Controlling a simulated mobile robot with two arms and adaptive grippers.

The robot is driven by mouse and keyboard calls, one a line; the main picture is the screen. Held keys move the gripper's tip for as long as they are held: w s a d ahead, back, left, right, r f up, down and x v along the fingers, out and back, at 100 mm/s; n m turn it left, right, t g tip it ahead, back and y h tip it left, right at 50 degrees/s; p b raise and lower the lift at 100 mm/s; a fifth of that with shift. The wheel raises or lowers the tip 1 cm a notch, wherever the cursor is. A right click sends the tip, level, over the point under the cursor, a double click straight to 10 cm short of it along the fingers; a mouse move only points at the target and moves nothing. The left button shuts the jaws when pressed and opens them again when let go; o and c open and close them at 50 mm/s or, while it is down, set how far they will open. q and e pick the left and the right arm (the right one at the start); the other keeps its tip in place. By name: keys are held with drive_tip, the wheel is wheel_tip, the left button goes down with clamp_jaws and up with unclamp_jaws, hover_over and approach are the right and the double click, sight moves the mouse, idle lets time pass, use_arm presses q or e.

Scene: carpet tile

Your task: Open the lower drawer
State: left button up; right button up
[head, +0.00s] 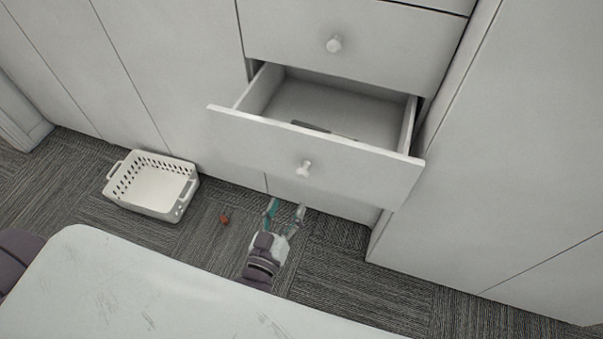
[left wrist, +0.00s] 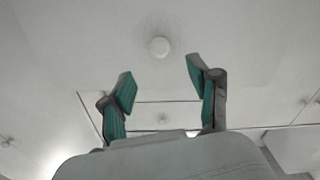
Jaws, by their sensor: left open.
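The lower drawer (head: 250,142) is pulled well out of the white cabinet, and its inside shows in the head view. Its round knob (head: 304,169) sits in the middle of the front panel. My left gripper (head: 286,207) is open and empty, in front of and below the knob in the head view. In the left wrist view the open fingers (left wrist: 160,78) point towards a pale front panel with a round knob (left wrist: 159,46); the knob is clear of both fingers. My right gripper is not in view.
A closed drawer with a knob (head: 334,44) is above. A white basket (head: 150,207) and a small reddish-brown object (head: 224,218) lie on the carpet to the left. A dark flat item (head: 310,128) lies in the drawer. A pale worn surface (head: 130,285) fills the foreground.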

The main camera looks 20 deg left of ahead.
sight(301, 177)
use_arm(q)
drive_tip(key=w, duration=1)
drive_tip(key=shift+w+d, duration=0.15)
drive_tip(key=shift+w, duration=0.25)
drive_tip(key=shift+f, duration=0.1)
clamp_jaws()
